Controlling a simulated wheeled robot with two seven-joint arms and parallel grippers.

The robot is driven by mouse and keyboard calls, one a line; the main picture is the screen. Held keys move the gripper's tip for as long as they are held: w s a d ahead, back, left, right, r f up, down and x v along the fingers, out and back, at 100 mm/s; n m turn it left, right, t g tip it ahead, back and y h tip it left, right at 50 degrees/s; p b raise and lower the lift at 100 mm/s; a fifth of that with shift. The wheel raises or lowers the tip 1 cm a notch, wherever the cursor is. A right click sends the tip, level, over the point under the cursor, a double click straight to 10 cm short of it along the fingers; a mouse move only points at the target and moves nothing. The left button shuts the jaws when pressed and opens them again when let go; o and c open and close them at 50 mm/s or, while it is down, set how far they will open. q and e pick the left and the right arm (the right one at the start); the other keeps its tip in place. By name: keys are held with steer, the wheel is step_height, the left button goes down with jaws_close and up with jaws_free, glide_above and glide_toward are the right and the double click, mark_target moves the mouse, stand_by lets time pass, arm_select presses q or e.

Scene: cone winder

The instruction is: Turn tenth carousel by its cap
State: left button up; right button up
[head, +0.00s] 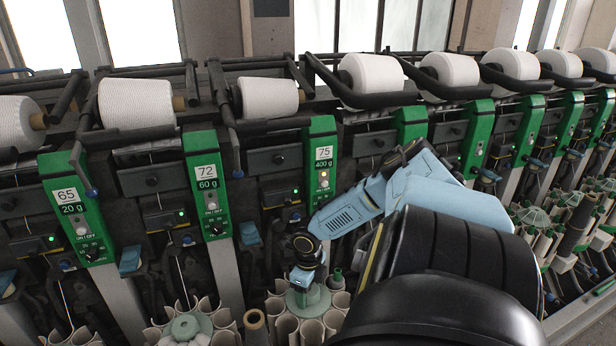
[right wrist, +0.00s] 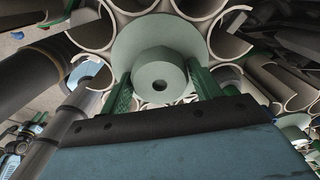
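The carousel under my right gripper (head: 304,280) has a grey-green round top (head: 312,303) ringed by upright cream tubes. Its cap (right wrist: 158,78), a short knob with a dark centre hole, is in the middle of the right wrist view. The two green fingers of my right gripper (right wrist: 160,82) stand apart, one on each side of the cap and very close to it. I see no clear pinch on the cap. In the head view the gripper points down over the carousel, and its fingers are mostly hidden. My left gripper is not in view.
Green winding panels labelled 65, 72 and 75 (head: 322,165) stand behind the carousels, with white yarn cones (head: 268,97) above. A neighbouring carousel (head: 188,326) is at left, and others (head: 533,218) are at right. A dark cylinder (right wrist: 48,70) lies beside the gripper in the right wrist view.

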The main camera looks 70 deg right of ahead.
steer(key=shift+o, duration=1.1)
step_height(320, 180, up, 13)
steer(key=p, duration=0.1)
steer(key=shift+r, duration=0.2)
